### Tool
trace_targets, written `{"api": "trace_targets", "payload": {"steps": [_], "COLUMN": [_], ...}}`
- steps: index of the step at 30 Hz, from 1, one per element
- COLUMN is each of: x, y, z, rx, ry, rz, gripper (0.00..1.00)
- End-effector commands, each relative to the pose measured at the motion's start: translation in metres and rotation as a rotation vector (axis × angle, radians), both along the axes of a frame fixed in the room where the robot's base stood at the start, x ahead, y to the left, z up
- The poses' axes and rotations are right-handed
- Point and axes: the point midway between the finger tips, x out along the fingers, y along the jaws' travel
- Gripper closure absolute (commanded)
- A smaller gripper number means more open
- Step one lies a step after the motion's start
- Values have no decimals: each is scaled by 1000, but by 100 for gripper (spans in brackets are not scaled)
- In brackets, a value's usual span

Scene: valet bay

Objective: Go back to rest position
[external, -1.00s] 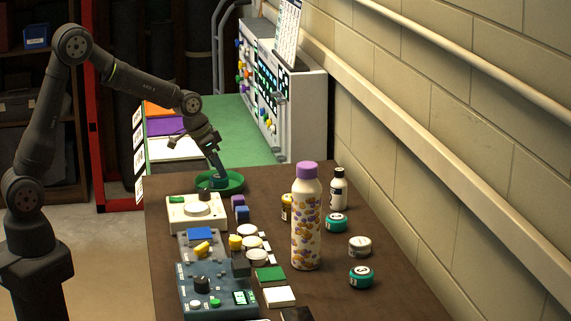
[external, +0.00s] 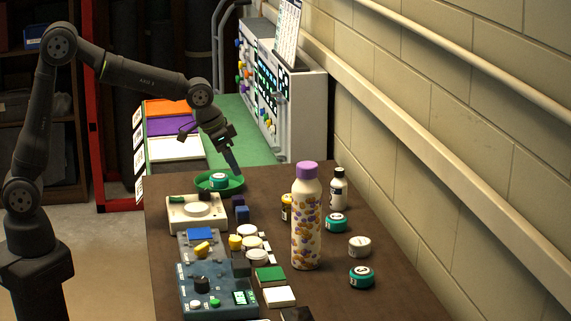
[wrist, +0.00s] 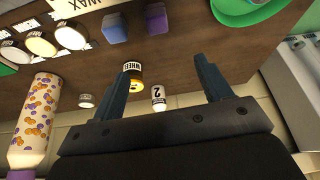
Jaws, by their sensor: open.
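My gripper (external: 236,166) is open and empty, tilted downward just above and right of the green dish (external: 238,187) in the external view. A teal jar with a light label (external: 218,181) sits in the dish, apart from my fingers. In the wrist view my two fingers (wrist: 167,72) are spread wide with nothing gripped between them. Part of the green dish shows at the top right of the wrist view (wrist: 238,12).
A tall patterned bottle with a purple cap (external: 306,220), a small white bottle (external: 338,188) and several jars stand on the brown table. Devices and blocks line its left side. A grey control panel (external: 290,110) stands behind, by the block wall.

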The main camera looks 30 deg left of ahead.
Motion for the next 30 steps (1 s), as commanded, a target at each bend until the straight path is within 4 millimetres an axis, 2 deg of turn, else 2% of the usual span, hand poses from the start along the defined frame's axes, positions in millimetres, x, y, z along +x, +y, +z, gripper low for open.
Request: {"api": "trace_targets", "payload": {"steps": [1, 12, 30], "x": [-1, -12, 85], "y": [-11, -85, -47], "z": [-2, -7, -68], "rx": [1, 1, 0], "ry": [1, 1, 2], "rz": [-15, -107, -101], "gripper": [29, 29, 29]}}
